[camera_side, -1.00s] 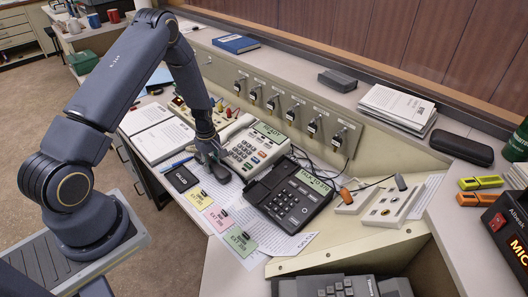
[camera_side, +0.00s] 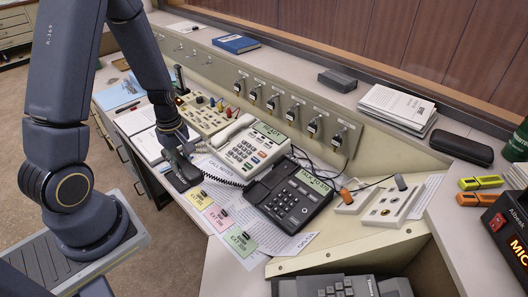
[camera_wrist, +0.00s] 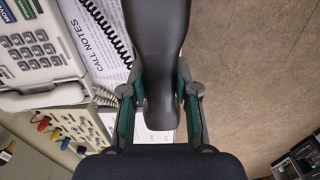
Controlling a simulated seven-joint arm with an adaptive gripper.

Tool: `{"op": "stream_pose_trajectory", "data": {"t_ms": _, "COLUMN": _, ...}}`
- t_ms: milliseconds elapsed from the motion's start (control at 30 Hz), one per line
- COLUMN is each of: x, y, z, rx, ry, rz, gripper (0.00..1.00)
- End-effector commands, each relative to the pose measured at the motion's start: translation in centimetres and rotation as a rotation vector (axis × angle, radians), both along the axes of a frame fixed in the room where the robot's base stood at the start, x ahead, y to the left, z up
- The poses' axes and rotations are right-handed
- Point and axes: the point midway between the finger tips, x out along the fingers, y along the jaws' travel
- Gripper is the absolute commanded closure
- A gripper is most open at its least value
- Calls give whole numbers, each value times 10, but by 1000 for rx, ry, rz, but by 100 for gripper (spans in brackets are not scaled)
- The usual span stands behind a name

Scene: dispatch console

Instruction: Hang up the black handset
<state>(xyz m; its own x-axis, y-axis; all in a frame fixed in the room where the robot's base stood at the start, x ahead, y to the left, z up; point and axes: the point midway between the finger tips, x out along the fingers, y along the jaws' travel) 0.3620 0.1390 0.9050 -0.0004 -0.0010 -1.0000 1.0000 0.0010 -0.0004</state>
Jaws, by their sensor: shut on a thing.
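My gripper (camera_wrist: 160,92) is shut on the black handset (camera_wrist: 155,50), with one finger on each side of it. In the side view the gripper (camera_side: 172,140) holds the handset (camera_side: 184,168) near the front left edge of the desk, apart from the black phone. Its far end runs out of the wrist view. The black phone (camera_side: 290,196) stands on the desk to the right, with a lit green display and an empty cradle (camera_side: 259,188) on its left side. A black coiled cord (camera_side: 222,181) stretches between handset and phone.
A white phone (camera_side: 252,150) with its own white handset (camera_side: 233,129) stands just behind. Coloured notes (camera_side: 217,217) and a call notes sheet (camera_wrist: 103,52) lie in front of the phones. A panel with coloured plugs (camera_side: 205,116) is at the back left. Brown floor (camera_wrist: 250,80) shows beyond the edge.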

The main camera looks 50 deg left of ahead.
Motion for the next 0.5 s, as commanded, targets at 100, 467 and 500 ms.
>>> {"op": "stream_pose_trajectory", "data": {"t_ms": 100, "x": -8, "y": -3, "z": 4, "rx": -13, "ry": -2, "rz": 55, "gripper": 100}}
{"op": "stream_pose_trajectory", "data": {"t_ms": 467, "x": 39, "y": 7, "z": 9, "rx": -51, "ry": -30, "rz": 933, "gripper": 100}}
{"op": "stream_pose_trajectory", "data": {"t_ms": 500, "x": 51, "y": 6, "z": 8, "rx": -55, "ry": -35, "rz": 1044, "gripper": 100}}
